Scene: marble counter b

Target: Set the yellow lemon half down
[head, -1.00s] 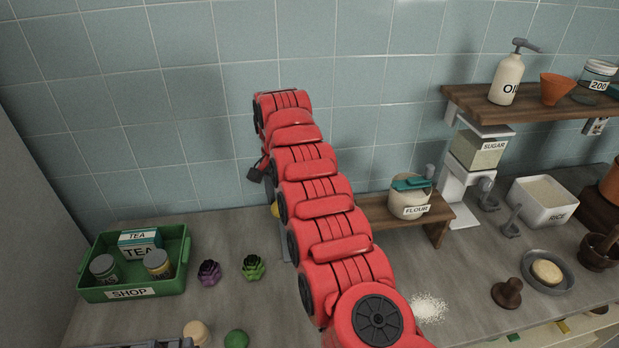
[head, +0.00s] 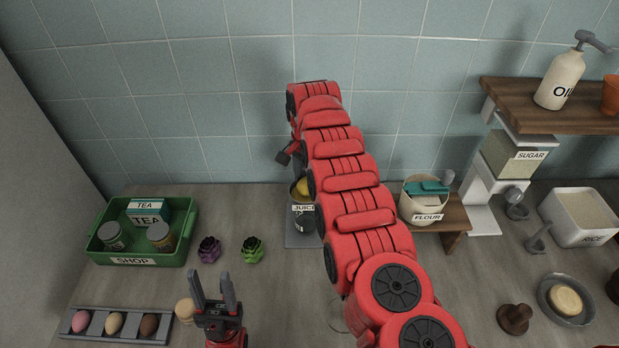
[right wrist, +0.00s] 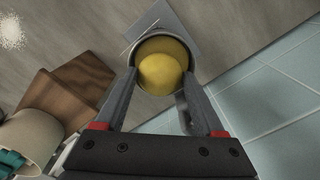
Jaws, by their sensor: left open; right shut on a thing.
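The yellow lemon half (head: 303,187) is between the fingers of my right gripper, at the mouth of the JUICE container (head: 304,224). In the right wrist view the lemon half (right wrist: 162,73) sits between the fingertips of my right gripper (right wrist: 160,78), in front of the container's round grey rim (right wrist: 146,40). More yellow shows inside that rim. Whether the lemon touches the container is unclear. My right arm hides part of the container in the head view. My left gripper (head: 213,278) is open and empty, low over the counter beside a beige ball.
A green SHOP crate (head: 135,260) with tea and jars stands at left. Purple (head: 209,249) and green (head: 252,250) succulent-like items lie nearby. A rack (head: 75,335) holds several egg-shaped things. A FLOUR jar (head: 424,202) stands on a wooden stand at right.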

